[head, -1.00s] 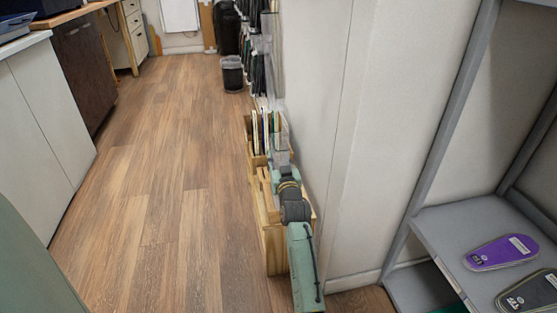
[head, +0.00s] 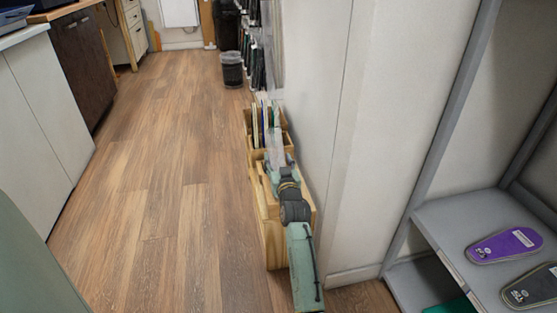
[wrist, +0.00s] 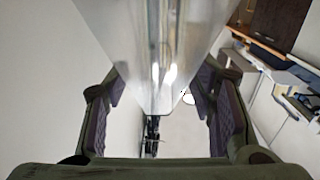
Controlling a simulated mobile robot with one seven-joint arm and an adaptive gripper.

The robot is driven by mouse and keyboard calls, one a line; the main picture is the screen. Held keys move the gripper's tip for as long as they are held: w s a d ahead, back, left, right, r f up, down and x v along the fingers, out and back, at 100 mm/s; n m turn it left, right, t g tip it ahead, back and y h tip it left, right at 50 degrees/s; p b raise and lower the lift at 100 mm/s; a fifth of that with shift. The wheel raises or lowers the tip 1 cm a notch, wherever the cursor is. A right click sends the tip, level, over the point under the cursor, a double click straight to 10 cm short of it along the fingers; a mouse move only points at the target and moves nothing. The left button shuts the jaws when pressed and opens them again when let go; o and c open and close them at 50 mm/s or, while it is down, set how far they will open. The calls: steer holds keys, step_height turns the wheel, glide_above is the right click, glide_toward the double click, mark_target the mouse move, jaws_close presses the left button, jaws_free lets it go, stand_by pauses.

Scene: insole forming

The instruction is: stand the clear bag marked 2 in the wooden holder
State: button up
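The clear bag (head: 275,147) shows as a pale translucent upright sheet just beyond my gripper (head: 280,165) in the head view. The wooden holder (head: 271,245) stands on the floor against the white wall, under my gripper and forearm. Its farther section holds several thin upright sheets. The bag appears over or at the holder's middle; its lower edge is hidden, so contact cannot be told.
A white wall (head: 340,130) runs close along the right of the holder. A grey shelf (head: 440,212) with a purple insole (head: 503,246) and a dark insole (head: 530,289) is at the right. A bin (head: 232,70) stands beyond. The wooden floor (head: 160,180) at left is clear.

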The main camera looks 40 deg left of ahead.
steer(key=shift+o, duration=0.5)
steer(key=shift+r, duration=0.15)
step_height(320, 180, up, 10)
steer(key=shift+f, duration=0.1)
stand_by(0.8)
